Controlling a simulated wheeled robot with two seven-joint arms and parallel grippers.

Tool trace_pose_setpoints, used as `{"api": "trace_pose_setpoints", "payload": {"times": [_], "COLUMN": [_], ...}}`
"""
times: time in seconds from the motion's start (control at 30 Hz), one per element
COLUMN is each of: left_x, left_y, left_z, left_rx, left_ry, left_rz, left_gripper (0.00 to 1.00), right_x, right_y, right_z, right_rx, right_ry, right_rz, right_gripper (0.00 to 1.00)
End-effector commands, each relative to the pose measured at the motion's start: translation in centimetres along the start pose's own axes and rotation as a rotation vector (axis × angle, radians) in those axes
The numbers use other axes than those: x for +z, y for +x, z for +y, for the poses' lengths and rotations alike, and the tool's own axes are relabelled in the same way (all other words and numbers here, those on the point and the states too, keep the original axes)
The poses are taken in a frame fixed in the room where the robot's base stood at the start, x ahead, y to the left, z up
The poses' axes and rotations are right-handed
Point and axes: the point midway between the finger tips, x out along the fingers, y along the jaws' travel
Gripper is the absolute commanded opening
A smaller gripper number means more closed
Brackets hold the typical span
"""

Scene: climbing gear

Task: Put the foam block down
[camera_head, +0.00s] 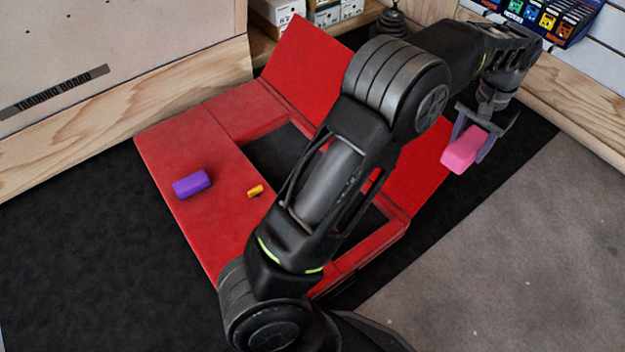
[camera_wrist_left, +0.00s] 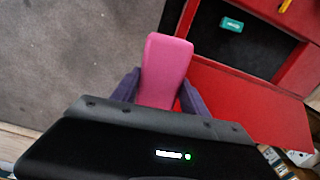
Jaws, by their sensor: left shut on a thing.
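My left gripper (camera_head: 472,144) is shut on a pink foam block (camera_head: 461,150) and holds it at the right, past the red mat's right side in the picture. In the left wrist view the pink block (camera_wrist_left: 164,62) sticks out from between the two dark purple fingers of the gripper (camera_wrist_left: 160,95). Its inner end is hidden by the gripper body. The block looks clear of the floor, but the height is hard to tell. My right gripper is not in view.
A red folding mat (camera_head: 165,155) frames an open dark area. A purple block (camera_head: 192,184) and a small yellow piece (camera_head: 255,190) lie on it. A teal item (camera_wrist_left: 232,24) lies inside the opening. Grey floor (camera_head: 520,260) at right is clear. Wooden shelves (camera_head: 580,110) stand behind.

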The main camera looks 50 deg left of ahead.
Motion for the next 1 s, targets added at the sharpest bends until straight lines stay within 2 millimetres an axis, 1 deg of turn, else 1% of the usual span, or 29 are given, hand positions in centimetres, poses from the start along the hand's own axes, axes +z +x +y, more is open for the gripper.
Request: {"api": "trace_pose_setpoints", "payload": {"times": [0.27,0.37,0.47,0.57,0.67,0.7,0.77,0.8,0.87,0.9,0.97,1.0], "left_x": [0.0,0.0,0.1,0.3,0.8,1.2,1.8,2.4,3.4,4.2,5.5,6.4], "left_y": [0.1,0.9,2.7,5.6,9.5,11.4,14.2,16.1,19.1,20.9,23.7,25.5], "left_z": [-0.1,-0.4,-1.3,-2.7,-4.7,-5.7,-7.1,-8.1,-9.7,-10.7,-12.1,-13.1], "left_rx": [0.0,0.001,0.004,0.009,0.015,0.017,0.02,0.023,0.025,0.025,0.025,0.025], "left_ry": [0.0,0.001,0.007,0.014,0.025,0.029,0.037,0.041,0.047,0.051,0.057,0.06], "left_rz": [0.0,-0.002,-0.005,-0.007,-0.008,-0.009,-0.008,-0.007,-0.007,-0.006,-0.005,-0.005], "left_gripper": [0.13,0.13,0.13,0.13,0.13,0.13,0.13,0.13,0.13,0.13,0.13,0.13], "right_x": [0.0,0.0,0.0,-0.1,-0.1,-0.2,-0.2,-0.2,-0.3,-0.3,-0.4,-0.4], "right_y": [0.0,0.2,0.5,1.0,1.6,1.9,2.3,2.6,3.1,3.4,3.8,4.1], "right_z": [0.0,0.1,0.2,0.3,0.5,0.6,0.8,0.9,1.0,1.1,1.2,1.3], "right_rx": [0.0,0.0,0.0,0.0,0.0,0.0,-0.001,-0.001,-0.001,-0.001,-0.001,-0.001], "right_ry": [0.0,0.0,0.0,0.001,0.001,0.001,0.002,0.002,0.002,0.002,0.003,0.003], "right_rz": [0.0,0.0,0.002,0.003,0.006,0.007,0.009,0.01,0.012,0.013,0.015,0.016], "right_gripper": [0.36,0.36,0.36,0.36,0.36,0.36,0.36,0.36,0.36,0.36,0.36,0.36]}}
